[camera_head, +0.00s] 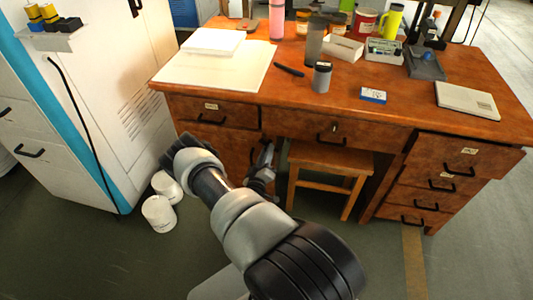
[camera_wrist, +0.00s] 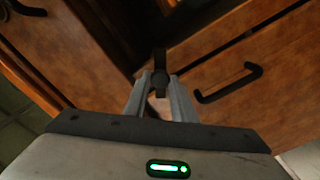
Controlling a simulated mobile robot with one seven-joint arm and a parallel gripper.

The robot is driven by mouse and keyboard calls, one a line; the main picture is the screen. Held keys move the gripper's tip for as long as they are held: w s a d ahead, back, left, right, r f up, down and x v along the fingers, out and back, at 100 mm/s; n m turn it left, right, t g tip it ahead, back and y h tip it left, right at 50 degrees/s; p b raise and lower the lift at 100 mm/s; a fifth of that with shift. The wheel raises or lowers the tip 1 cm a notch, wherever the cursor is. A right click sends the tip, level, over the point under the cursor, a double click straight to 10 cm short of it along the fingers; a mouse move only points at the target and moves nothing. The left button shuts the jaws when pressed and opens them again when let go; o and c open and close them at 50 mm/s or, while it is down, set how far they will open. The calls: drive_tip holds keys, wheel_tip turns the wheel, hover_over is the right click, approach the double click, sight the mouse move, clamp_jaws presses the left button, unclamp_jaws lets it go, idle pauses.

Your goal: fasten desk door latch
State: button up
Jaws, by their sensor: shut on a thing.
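The wooden desk (camera_head: 300,112) has a door panel (camera_head: 225,143) low on its left side, partly hidden by my arm. My gripper (camera_head: 262,165) is in front of the right edge of this panel. In the wrist view, my gripper (camera_wrist: 158,90) has its two fingers closed on a small dark latch (camera_wrist: 160,62) with a round knob-like part between the fingertips. The latch sits near a dark gap between wooden parts. In the head view the latch is too small and covered to make out. Whether it is fastened I cannot tell.
A black handle (camera_wrist: 228,83) is close to the right finger in the wrist view. A wooden stool (camera_head: 330,158) stands under the desk, right of my gripper. White canisters (camera_head: 159,213) are on the floor at left beside a white cabinet (camera_head: 95,90).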

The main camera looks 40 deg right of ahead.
drive_tip(key=n, duration=0.6)
drive_tip(key=shift+n, duration=0.3)
idle(0.4)
drive_tip(key=o, duration=1.1)
drive_tip(key=shift+c, duration=0.2)
drive_tip(key=p+v, duration=0.3)
drive_tip(key=v, duration=1.4)
drive_tip(key=shift+s, duration=0.2)
drive_tip(key=shift+a, duration=0.1)
